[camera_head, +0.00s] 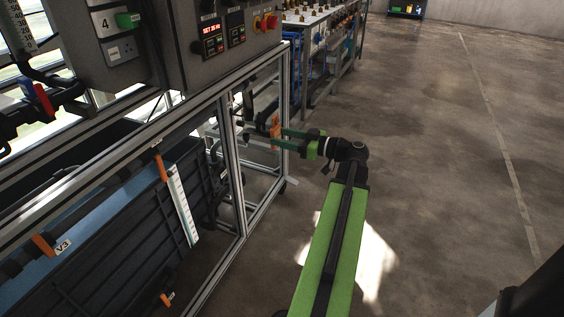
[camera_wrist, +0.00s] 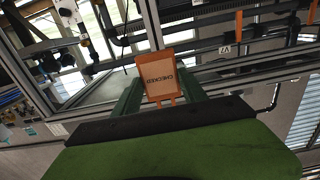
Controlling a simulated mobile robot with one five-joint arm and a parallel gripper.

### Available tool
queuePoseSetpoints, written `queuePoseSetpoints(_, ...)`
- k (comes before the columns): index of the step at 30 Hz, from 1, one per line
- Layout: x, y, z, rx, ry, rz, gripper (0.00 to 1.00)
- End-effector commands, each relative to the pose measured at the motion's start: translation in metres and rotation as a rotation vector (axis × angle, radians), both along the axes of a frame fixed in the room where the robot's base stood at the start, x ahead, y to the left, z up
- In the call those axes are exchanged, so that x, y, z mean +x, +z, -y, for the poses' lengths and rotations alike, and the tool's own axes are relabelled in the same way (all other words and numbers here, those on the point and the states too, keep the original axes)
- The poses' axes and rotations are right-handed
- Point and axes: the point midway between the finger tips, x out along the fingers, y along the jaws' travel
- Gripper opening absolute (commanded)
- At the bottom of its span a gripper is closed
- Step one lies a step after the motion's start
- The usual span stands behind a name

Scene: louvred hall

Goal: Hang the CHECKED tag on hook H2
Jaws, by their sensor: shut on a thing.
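The CHECKED tag (camera_wrist: 158,76) is an orange card with its printed word upside down in the wrist view. It stands between the two green fingers of my gripper (camera_wrist: 160,92), which is shut on it. In the head view my gripper (camera_head: 279,139) reaches left from my arm towards the metal frame, with the orange tag (camera_head: 275,122) upright at its tips. The tag looks close to the frame's right end; I cannot tell whether it touches anything. I cannot make out hook H2 or its label in either view.
An aluminium frame (camera_head: 236,165) holds a dark tank (camera_head: 125,210), orange-handled valves including V3 (camera_head: 43,245), and a control box (camera_head: 225,45) above. A workbench (camera_head: 312,18) with brass fittings stands behind. The concrete floor (camera_head: 440,130) on the right is clear.

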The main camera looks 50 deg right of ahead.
Motion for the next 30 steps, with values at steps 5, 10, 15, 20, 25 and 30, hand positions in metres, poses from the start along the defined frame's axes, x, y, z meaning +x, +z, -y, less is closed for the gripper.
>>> queuePoseSetpoints(5,0.0,-0.003,0.001,0.008,-0.003,0.03,0.12)
queuePoseSetpoints(10,0.006,-0.001,0.0,0.008,-0.003,0.029,0.12)
queuePoseSetpoints(15,0.029,-0.001,-0.006,0.009,-0.002,0.029,0.12)
queuePoseSetpoints(20,0.053,-0.002,-0.012,0.009,-0.002,0.028,0.12)
queuePoseSetpoints(25,0.071,-0.002,-0.016,0.009,-0.003,0.028,0.12)
queuePoseSetpoints(30,0.079,-0.002,-0.018,0.009,-0.005,0.028,0.12)
